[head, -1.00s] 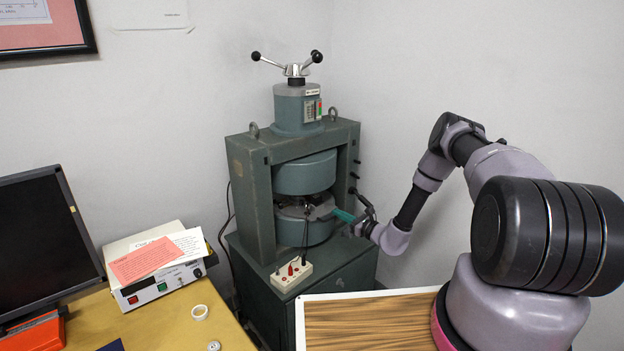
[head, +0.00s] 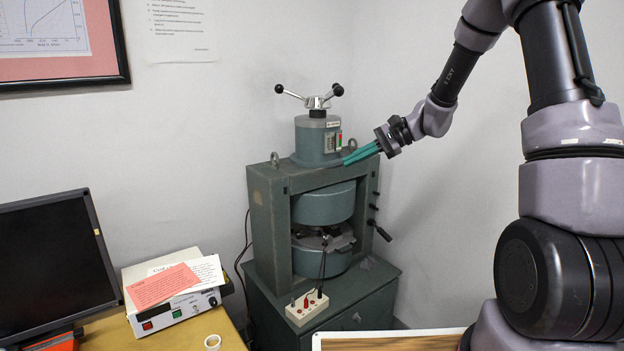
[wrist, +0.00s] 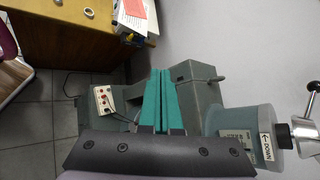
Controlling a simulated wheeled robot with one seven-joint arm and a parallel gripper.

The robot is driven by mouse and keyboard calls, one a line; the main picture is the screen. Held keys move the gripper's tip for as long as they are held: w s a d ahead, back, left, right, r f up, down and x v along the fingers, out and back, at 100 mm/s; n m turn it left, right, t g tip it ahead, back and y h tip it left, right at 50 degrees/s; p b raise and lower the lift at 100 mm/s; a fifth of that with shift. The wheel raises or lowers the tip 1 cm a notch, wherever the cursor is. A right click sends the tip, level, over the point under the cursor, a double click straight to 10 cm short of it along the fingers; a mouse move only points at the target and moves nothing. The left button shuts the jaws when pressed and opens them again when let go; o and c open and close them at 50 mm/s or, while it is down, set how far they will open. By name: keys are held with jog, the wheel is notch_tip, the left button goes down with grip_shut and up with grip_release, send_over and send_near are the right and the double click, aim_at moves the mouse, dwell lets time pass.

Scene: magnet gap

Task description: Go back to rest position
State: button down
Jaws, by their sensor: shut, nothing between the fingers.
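My gripper (head: 362,153) has teal fingers and is shut and empty. In the head view it is raised beside the top of the green magnet press, its fingers pointing left toward the machine's upper cylinder. In the wrist view the two teal fingers (wrist: 160,101) lie side by side over the view of the machine. The magnet press (head: 262,222) stands in the corner, with a gap between its upper pole (head: 323,204) and lower pole. I cannot tell whether the fingertips touch the machine's top.
A terminal box (head: 307,308) with leads sits in front of the press. A three-armed handle (head: 317,101) tops it. A white meter (head: 175,308) with paper cards and a dark monitor (head: 55,262) are on the desk at left. The wall is right of the press.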

jog(key=s+d+r+n+t+h, duration=0.2)
jog(key=s+d+r+h, duration=0.1)
jog(key=s, duration=0.5)
jog(key=s+d+r+n+t+h, duration=0.2)
jog(key=s+d+r, duration=0.4)
jog(key=s, duration=0.3)
jog(key=s+d+r+n+t+h, duration=0.2)
jog(key=s+d+r+h, duration=0.2)
jog(key=s, duration=0.5)
jog(key=shift+d+r+h, duration=0.35)
jog(key=shift+r+h, duration=0.15)
jog(key=shift+r, duration=0.75)
